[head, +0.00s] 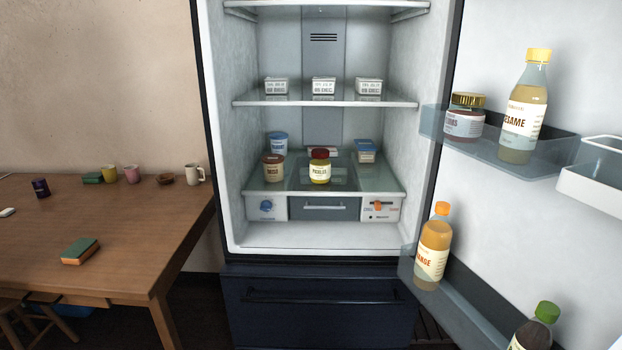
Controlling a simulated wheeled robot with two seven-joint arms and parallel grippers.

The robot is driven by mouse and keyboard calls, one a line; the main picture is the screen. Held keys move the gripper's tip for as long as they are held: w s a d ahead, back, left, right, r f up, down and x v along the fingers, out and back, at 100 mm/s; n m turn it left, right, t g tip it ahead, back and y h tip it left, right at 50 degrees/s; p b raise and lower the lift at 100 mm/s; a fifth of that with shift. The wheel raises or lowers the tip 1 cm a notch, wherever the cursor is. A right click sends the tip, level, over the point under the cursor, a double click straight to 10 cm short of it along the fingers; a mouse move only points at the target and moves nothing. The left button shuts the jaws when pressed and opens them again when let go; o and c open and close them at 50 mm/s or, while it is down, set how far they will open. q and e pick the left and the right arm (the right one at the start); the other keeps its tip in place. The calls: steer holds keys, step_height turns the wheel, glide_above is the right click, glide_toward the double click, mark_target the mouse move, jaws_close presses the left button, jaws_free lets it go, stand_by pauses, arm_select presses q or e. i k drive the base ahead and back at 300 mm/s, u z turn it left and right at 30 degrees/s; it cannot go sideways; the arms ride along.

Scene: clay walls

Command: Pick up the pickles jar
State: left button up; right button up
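The pickles jar (320,172) stands upright on the lower glass shelf of the open fridge, near the shelf's front middle. It has a dark red lid, a pale label reading "PICKLES" and yellow-green contents. Just left of it, apart, stands a brown-lidded jar (273,170). Neither of my grippers shows in the head view.
A blue-lidded tub (277,143) and another blue-lidded container (366,151) stand farther back. Three small white boxes sit on the upper shelf (300,101). The open door (590,90) at right holds bottles in its bins. A wooden table (120,240) stands left.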

mark_target(320, 162)
steer(key=u, duration=0.5)
steer(key=i, duration=1)
